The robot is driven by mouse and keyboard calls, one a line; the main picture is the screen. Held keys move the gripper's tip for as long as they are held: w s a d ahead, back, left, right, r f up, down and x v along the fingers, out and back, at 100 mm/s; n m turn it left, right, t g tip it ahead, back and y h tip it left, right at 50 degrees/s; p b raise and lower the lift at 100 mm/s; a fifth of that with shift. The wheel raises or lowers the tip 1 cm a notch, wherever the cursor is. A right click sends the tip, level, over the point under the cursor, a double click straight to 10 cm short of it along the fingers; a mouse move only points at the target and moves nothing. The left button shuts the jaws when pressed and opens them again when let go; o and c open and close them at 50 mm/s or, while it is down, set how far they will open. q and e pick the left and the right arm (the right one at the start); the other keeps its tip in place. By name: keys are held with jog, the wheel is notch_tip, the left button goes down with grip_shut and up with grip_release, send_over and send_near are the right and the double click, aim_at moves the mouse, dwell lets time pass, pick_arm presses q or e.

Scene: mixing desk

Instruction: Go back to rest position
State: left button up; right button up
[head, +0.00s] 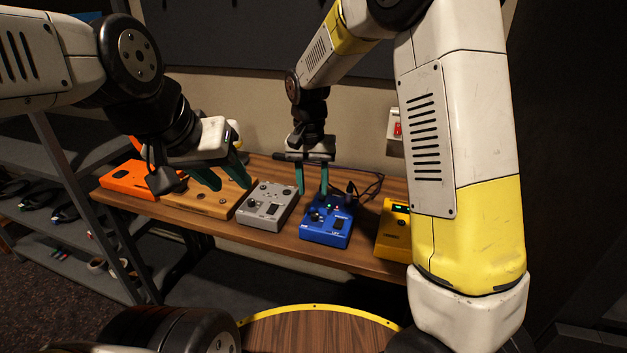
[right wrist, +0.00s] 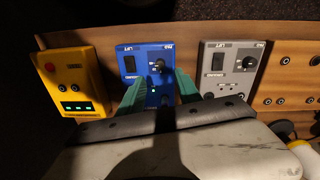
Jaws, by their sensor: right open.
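My left gripper (head: 229,178) is open, with its green fingers apart, above the wooden-coloured box (head: 208,198) and near the grey box. My right gripper (head: 313,178) is open and points down, its two green fingers just behind and above the blue box (head: 327,222). In the right wrist view the green fingertips (right wrist: 168,92) stand on either side of the blue box (right wrist: 147,65). I see nothing held in either gripper. Whether the right fingers touch the blue box I cannot tell.
A grey box (head: 267,205), an orange box (head: 130,180) and a yellow box (head: 393,228) stand in the row on the wooden desk (head: 285,242). A black cable (head: 362,184) lies behind the blue box. Shelves (head: 50,180) stand at left. A red switch (head: 397,129) is on the wall.

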jog(key=s+d+r+n+t+y, duration=0.1)
jog(key=s+d+r+t, duration=0.2)
jog(key=s+d+r, duration=0.4)
jog(key=s+d+r+n+t+y, duration=0.1)
jog(key=s+d+r+t, duration=0.2)
jog(key=s+d+r, duration=0.4)
jog(key=s+r, duration=0.1)
jog(key=s, duration=0.5)
jog(key=shift+s+d+y, duration=0.2)
jog(key=shift+d+y, duration=0.15)
jog(key=shift+y, duration=0.05)
jog(key=shift+c, duration=0.2)
dwell(0.4)
